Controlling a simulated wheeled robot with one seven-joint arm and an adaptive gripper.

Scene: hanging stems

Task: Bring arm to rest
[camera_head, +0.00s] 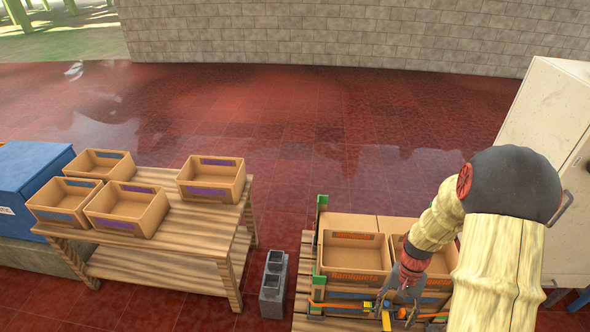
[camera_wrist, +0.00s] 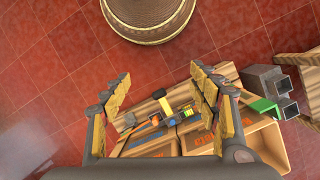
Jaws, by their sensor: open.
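In the head view my arm comes in from the right, and my gripper (camera_head: 398,300) points down at the front of the strapped crates, partly hidden by my own arm. No hanging stem shows in either view.
Cardboard crates (camera_head: 352,262) stand on a wooden pallet (camera_head: 303,300) below my gripper, with an orange strap and a yellow buckle (camera_head: 387,318) in front. A grey block (camera_head: 273,283), a wooden table (camera_head: 170,246) with several boxes, and a pale cabinet (camera_head: 540,120) stand around.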

